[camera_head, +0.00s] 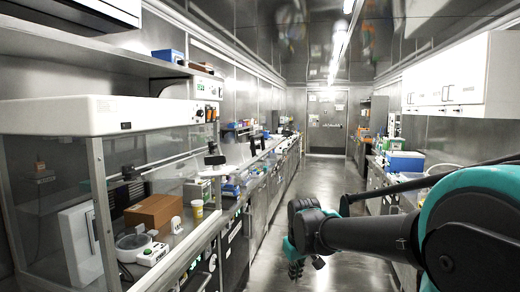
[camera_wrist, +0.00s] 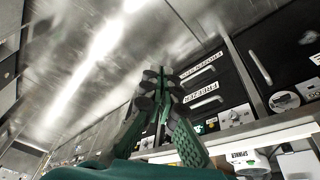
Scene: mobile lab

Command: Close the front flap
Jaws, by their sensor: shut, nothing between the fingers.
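The white-topped cabinet (camera_head: 110,115) stands on the bench at the left of the head view. A clear panel (camera_head: 150,145) that looks like its front flap hangs below the top on the aisle side. The space beneath the panel looks open, but its exact angle is hard to tell. My gripper (camera_head: 294,266) is over the aisle, well to the right of the cabinet and apart from it, pointing down. In the wrist view my green gripper fingers (camera_wrist: 163,90) are together and hold nothing. The flap cannot be made out in the wrist view.
A cardboard box (camera_head: 153,211), a small white device (camera_head: 152,254) and a yellow-white cup (camera_head: 197,209) are in or near the cabinet. The aisle floor (camera_head: 325,190) is clear. The right bench holds a blue box (camera_head: 405,161). Freezer drawers (camera_wrist: 200,82) show in the wrist view.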

